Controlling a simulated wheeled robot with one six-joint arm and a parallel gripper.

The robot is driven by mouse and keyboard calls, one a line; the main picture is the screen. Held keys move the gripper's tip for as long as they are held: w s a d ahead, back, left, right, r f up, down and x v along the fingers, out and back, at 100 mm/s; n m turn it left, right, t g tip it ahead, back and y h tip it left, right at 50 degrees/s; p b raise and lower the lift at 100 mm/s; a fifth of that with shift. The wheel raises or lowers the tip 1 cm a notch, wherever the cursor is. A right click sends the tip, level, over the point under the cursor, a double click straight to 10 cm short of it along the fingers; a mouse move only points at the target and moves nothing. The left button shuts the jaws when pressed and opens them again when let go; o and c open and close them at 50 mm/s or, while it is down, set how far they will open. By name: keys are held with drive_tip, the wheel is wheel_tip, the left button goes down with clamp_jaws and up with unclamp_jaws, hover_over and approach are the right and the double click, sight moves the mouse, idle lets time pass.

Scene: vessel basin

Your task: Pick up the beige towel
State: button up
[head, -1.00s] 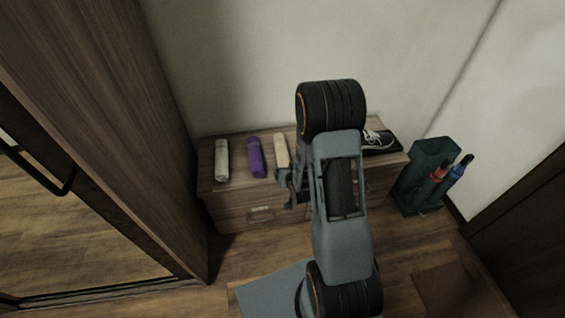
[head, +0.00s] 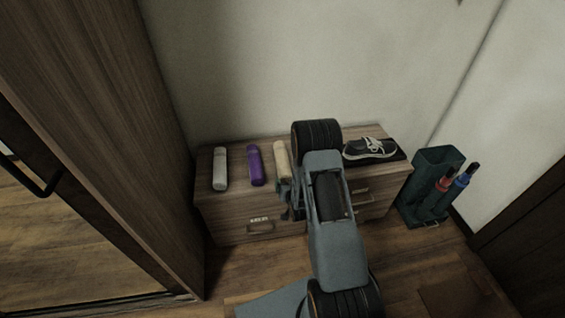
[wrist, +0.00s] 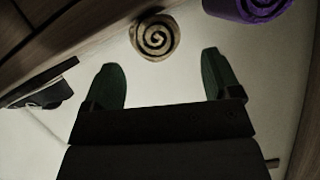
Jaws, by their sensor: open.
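The beige towel (head: 281,158) is a rolled cylinder lying on top of the low wooden cabinet, between a purple roll and my arm in the head view. In the wrist view the end of the beige towel (wrist: 155,37) shows as a spiral, ahead of and between the fingertips. My gripper (wrist: 163,78) is open and empty, its two dark green fingers apart with the towel beyond them, not touching it. In the head view my gripper (head: 287,200) is partly hidden by my arm, near the cabinet's front edge below the towel.
The purple roll (head: 255,166) and a white roll (head: 220,168) lie to the left on the cabinet (head: 232,212). A dark shoe (head: 369,149) sits at the cabinet's right. A dark umbrella stand (head: 433,172) with umbrellas stands on the floor at right. A tall wooden closet (head: 105,120) is at left.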

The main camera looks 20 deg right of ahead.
sight(286, 178)
drive_tip(key=shift+b+x, duration=0.55)
drive_tip(key=shift+x, duration=2.1)
drive_tip(key=shift+d, duration=0.15)
drive_tip(key=c, duration=0.7)
